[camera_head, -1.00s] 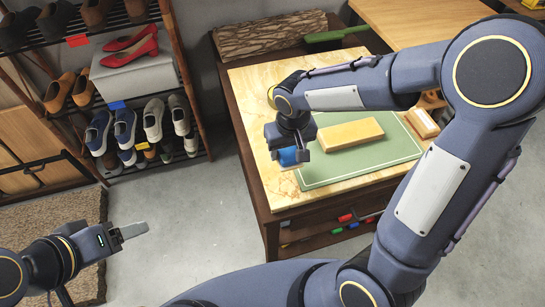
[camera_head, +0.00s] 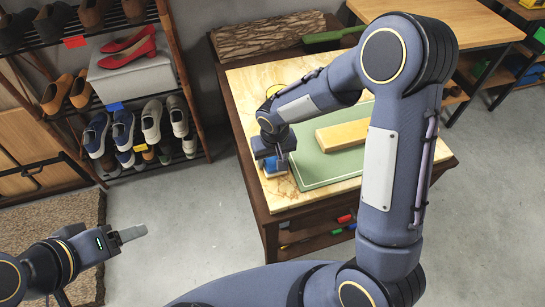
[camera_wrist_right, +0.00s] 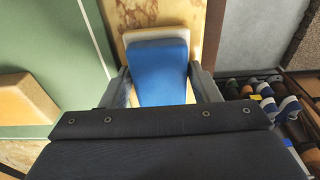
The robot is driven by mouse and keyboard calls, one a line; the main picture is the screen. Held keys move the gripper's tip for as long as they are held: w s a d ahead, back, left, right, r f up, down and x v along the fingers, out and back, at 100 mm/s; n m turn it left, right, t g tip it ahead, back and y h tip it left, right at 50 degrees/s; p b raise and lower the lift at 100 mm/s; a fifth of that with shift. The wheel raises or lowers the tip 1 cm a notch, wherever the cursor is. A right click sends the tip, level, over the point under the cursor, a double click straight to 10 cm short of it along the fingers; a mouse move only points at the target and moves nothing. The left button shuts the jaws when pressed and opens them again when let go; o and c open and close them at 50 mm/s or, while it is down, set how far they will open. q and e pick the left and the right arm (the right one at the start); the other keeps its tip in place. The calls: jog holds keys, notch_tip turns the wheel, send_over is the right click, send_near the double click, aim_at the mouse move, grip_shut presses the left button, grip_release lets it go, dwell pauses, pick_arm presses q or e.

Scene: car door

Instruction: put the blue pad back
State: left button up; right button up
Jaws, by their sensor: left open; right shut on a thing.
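The blue pad (camera_head: 272,164) is at the left front edge of the marble-look table top, beside the green mat (camera_head: 315,178). My right gripper (camera_head: 275,157) is shut on it. In the right wrist view the blue pad (camera_wrist_right: 158,68) sits between the two fingers, with a pale cream edge showing around it. I cannot tell whether the pad touches the table. My left gripper (camera_head: 132,234) is open and empty, over the floor at lower left, well away from the table.
A tan block (camera_head: 345,134) lies on the green mat, partly behind my right arm. A green-handled brush (camera_head: 325,38) and a bark-like slab (camera_head: 265,36) are at the back. A shoe rack (camera_head: 200,110) stands left. Grey floor between rack and table is clear.

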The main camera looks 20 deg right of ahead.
aim_at(274, 161)
jog(key=shift+f, duration=0.25)
jog(key=o, duration=0.8)
jog(key=shift+r, duration=0.1)
jog(key=shift+c, duration=0.2)
jog(key=shift+r, duration=0.45)
notch_tip(274, 161, up, 12)
jog(key=s+p, duration=0.1)
jog(key=shift+s+f, duration=0.25)
jog(key=s+d+r+m+t+y, duration=0.1)
jog(key=s+d+r+t+y, duration=0.1)
jog(key=s, duration=0.8)
jog(key=s+d+r+m+t+y, duration=0.1)
jog(key=s+d+r, duration=0.4)
jog(key=s, duration=0.5)
jog(key=shift+s+d+t+y, duration=0.15)
jog(key=shift+d+t+y, duration=0.1)
jog(key=shift+t+y, duration=0.25)
